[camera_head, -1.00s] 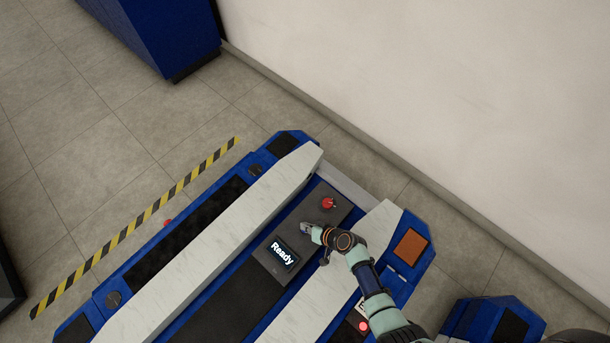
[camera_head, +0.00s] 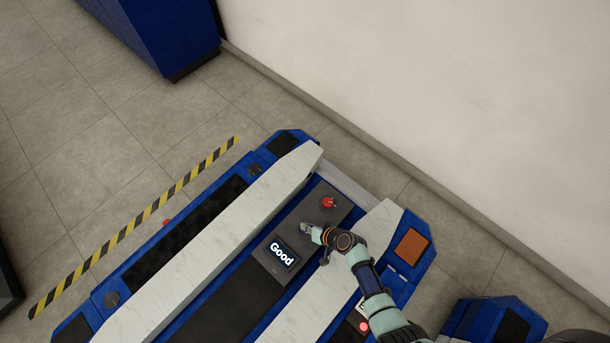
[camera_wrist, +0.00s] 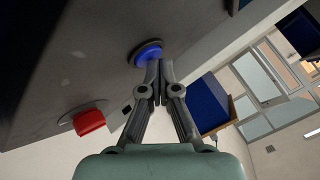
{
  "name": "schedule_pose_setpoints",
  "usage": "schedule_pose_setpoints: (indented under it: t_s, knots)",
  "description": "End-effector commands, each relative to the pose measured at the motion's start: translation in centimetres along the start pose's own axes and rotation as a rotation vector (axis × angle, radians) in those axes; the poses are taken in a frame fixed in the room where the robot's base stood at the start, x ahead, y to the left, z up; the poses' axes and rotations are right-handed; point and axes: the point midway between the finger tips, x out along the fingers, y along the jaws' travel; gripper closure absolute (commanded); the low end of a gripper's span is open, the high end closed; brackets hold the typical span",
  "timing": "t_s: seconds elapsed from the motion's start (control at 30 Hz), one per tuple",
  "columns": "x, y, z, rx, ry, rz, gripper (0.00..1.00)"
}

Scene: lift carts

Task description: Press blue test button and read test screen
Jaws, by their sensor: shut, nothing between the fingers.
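The test screen (camera_head: 282,252) on the dark panel of the lift cart reads "Good" in white letters. The blue test button (camera_wrist: 147,49) shows in the wrist view, round and set in the dark panel. My gripper (camera_wrist: 158,66) is shut and empty, with its fingertips at the button's near edge; they appear to touch it. In the head view my gripper (camera_head: 306,227) is just beside the screen's upper right corner and hides the button there.
A red knob (camera_head: 328,202) stands on the same panel close to my gripper and also shows in the wrist view (camera_wrist: 89,121). White rails (camera_head: 225,220) run along both sides of the panel. A white wall (camera_head: 440,90) rises behind the cart.

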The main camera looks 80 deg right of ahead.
Motion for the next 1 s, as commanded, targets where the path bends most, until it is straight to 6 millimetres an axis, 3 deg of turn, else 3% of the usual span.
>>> schedule_pose_setpoints:
  t_s: [0.83,1.0]
  knots:
    - [-1.2,-0.9,-0.8,0.000,-0.001,0.000,1.00]
    - [-2.3,-1.6,-1.6,0.000,0.000,0.000,1.00]
